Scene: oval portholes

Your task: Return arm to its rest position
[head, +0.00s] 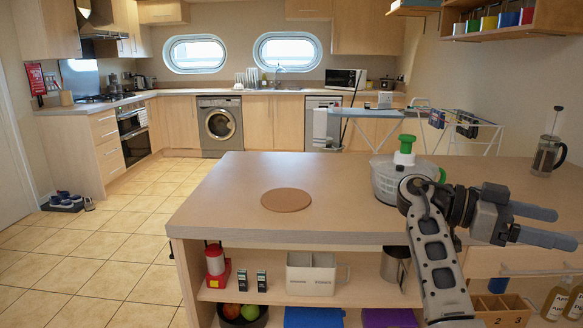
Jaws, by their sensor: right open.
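My right arm rises at the right front of the kitchen island, and my right gripper (545,226) points to the right over the island's right part. Its two grey fingers are spread apart with nothing between them. My left gripper is not in view. A white and green salad spinner (388,180) stands on the island counter (235,218), partly hidden behind my right arm. A French press (547,157) stands at the counter's right end, beyond the gripper and apart from it.
A round cork mat (286,200) lies on the clear left part of the counter. Shelves below hold a red lantern (216,262), a cream container (311,274) and a fruit bowl (242,316). A drying rack (466,123) stands behind. Tiled floor (120,235) is open at left.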

